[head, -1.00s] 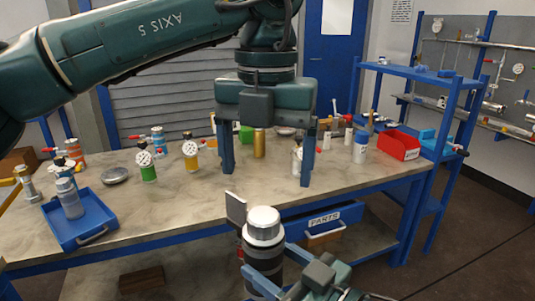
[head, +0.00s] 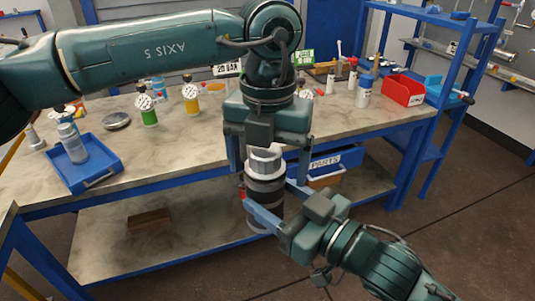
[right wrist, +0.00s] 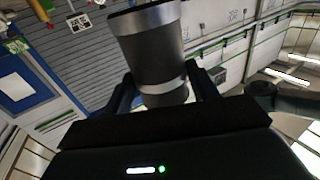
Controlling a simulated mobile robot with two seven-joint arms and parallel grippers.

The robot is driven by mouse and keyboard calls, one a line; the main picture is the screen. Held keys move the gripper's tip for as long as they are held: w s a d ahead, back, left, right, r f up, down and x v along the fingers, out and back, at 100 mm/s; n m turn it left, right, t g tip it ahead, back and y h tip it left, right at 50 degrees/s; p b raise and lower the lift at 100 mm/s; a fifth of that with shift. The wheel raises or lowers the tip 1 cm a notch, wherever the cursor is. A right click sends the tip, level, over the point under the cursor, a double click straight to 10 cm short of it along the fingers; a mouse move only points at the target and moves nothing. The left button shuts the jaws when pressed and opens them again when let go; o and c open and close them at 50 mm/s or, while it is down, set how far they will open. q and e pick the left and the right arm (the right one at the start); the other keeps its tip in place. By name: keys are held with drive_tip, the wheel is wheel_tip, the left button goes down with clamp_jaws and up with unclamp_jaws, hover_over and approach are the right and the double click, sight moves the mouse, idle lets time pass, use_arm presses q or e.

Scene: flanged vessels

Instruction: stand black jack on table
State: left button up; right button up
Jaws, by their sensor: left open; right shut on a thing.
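The black jack (head: 264,193), a dark cylinder with grey bands and a silver top, is upright in front of the table's (head: 195,148) front edge, off the tabletop. My right gripper (head: 278,205) is shut on its body from the lower right. In the right wrist view the jack (right wrist: 150,55) sits between the fingers of the right gripper (right wrist: 163,92). My left gripper (head: 268,168) points down over the jack's top, open, one finger on each side. I cannot tell whether these fingers touch it. My left arm hides part of the table's back.
A blue tray (head: 108,179) with a bottle stands at the table's left. Green (head: 148,117) and yellow (head: 191,104) vessels, a white bottle (head: 364,92) and a red bin (head: 402,90) stand further back. The front middle of the tabletop is clear.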

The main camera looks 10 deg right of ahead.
use_arm(q)
drive_tip(key=shift+c, duration=0.2)
use_arm(e)
drive_tip(key=shift+r, duration=0.15)
use_arm(q)
drive_tip(key=shift+d+r, duration=0.1)
drive_tip(key=shift+d, duration=0.05)
drive_tip(key=c, duration=1.5)
use_arm(e)
drive_tip(key=shift+s+a, duration=0.15)
use_arm(q)
drive_tip(key=shift+c, duration=0.3)
use_arm(e)
drive_tip(key=o, duration=1.6)
